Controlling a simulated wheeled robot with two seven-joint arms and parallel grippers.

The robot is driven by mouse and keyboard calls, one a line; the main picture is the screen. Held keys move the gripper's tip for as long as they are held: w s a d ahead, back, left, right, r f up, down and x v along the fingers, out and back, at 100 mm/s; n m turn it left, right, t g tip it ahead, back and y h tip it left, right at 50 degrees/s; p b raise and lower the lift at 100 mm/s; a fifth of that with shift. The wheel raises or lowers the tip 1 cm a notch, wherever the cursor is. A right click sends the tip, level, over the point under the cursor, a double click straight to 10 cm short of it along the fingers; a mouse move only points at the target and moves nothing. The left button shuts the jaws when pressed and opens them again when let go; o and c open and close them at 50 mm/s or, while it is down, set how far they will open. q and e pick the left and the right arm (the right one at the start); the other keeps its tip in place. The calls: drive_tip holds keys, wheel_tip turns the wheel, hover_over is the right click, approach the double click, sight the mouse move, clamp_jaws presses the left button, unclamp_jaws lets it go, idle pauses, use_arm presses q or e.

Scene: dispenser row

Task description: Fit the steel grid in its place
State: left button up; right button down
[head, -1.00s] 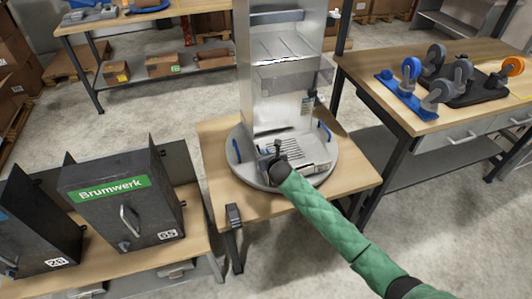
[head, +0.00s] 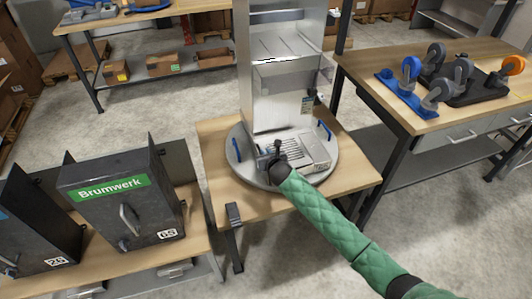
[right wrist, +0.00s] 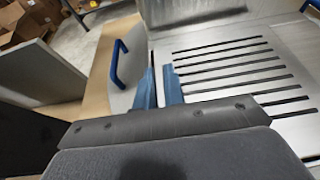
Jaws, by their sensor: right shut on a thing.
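The steel grid (head: 296,154), a flat plate with dark parallel slots, lies low at the foot of the steel dispenser (head: 285,105). In the right wrist view the slotted grid (right wrist: 235,85) fills the right half. My right gripper (head: 277,149) comes in from the lower right over the grid's left part. In the right wrist view its blue fingers (right wrist: 159,88) are close together at the grid's left side, shut on it; the gripped edge is hardly visible. Whether the grid lies flush is unclear. My left gripper is not in view.
The dispenser stands on a round grey turntable (head: 248,177) with blue handles, on a wooden table (head: 217,145). Dark Brumwerk boxes (head: 122,205) stand on a bench at left. A bench at right (head: 440,119) carries castors. Bare floor separates the tables.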

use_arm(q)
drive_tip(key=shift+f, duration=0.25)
use_arm(e)
drive_tip(key=shift+f, duration=0.7)
drive_tip(key=c, duration=1.4)
unclamp_jaws()
